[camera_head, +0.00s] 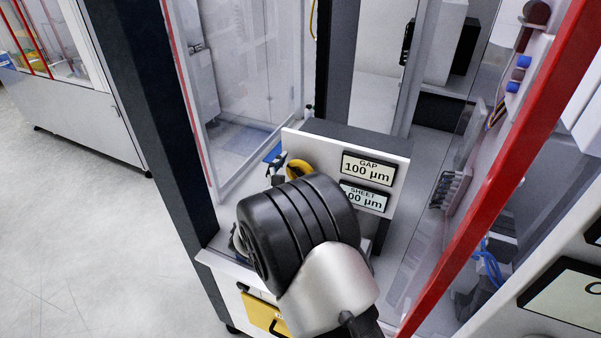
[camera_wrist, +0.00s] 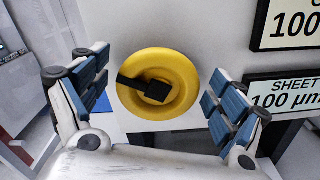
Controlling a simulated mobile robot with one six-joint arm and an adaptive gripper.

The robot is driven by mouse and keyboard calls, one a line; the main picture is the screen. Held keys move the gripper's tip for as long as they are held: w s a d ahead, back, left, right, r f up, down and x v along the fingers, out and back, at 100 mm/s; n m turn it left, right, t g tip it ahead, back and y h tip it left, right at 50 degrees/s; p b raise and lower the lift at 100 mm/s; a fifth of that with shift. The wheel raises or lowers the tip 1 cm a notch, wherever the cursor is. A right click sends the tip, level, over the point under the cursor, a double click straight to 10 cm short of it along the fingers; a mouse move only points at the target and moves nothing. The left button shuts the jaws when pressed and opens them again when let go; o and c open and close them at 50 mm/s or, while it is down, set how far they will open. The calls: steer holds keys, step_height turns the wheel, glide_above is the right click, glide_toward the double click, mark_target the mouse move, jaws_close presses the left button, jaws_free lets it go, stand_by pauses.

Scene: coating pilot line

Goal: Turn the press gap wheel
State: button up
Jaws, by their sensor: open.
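The press gap wheel is a yellow round wheel with a black crank-like bar and hub at its centre. In the wrist view the wheel (camera_wrist: 178,110) is on a pale panel, between my two fingers. In the head view the wheel (camera_head: 303,167) is partly hidden behind my arm. My gripper (camera_wrist: 157,98) is open, with blue-padded fingers on the left and right of the wheel and a visible gap on both sides. In the head view part of my gripper (camera_head: 278,168) shows beside the wheel. The gap display (camera_head: 368,168) reads 100 µm.
A sheet display (camera_head: 363,197) sits below the gap display, its first digit hidden in the head view. A red frame post (camera_head: 497,175) slants along the right. A dark post (camera_head: 150,110) stands at left. Clear floor (camera_head: 70,230) lies further left.

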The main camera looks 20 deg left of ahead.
steer(key=shift+c, duration=0.3)
steer(key=c, duration=1)
steer(key=shift+n, duration=0.3)
steer(key=n+p, duration=0.1)
steer(key=n, duration=0.1)
steer(key=shift+a+r+n, duration=0.1)
steer(key=shift+n, duration=0.3)
steer(key=n+p, duration=0.1)
steer(key=n, duration=0.2)
steer(key=shift+a+n+p, duration=0.15)
steer(key=shift+n+p, duration=0.15)
steer(key=shift+p, duration=0.1)
steer(key=n+p, duration=0.1)
steer(key=n, duration=0.3)
steer(key=shift+a+n+p, duration=0.1)
steer(key=shift+n+p, duration=0.2)
steer(key=shift+p, duration=0.1)
steer(key=shift+a+f+n+p, duration=0.15)
steer(key=shift+n+p, duration=0.4)
steer(key=shift+n, duration=0.95)
steer(key=shift+f, duration=0.1)
